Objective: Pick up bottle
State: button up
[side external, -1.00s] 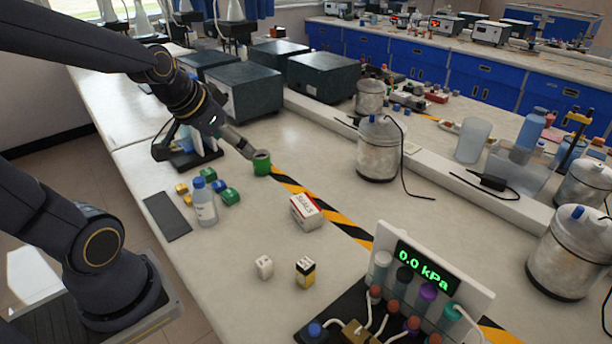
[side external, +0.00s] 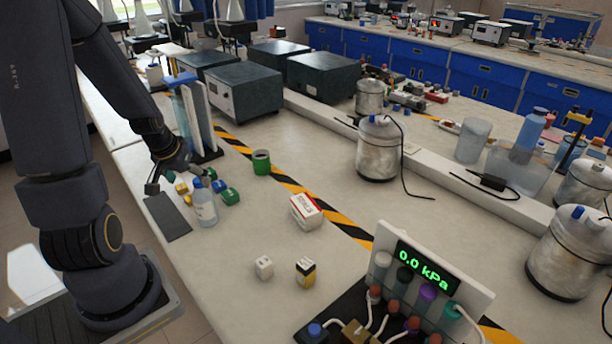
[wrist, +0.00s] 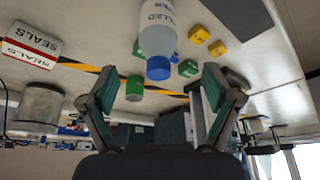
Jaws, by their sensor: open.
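The bottle (side external: 206,211) is clear and whitish with a blue cap and a printed label.
Small green and yellow blocks (side external: 230,196) lie close beside the bottle. A dark flat pad (side external: 167,217) is to its left. A green tin (side external: 261,163) and a SEALS box (side external: 305,211) stand to the right. An upright rack (side external: 201,120) stands behind my gripper.

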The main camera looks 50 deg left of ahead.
aim_at(202, 197)
jog(key=x, duration=0.3)
jog(key=shift+w+d, duration=0.1)
jog(key=shift+d, duration=0.05)
jog(key=shift+x, duration=3.35)
jog(key=c, duration=1.5)
jog(key=shift+r, duration=0.1)
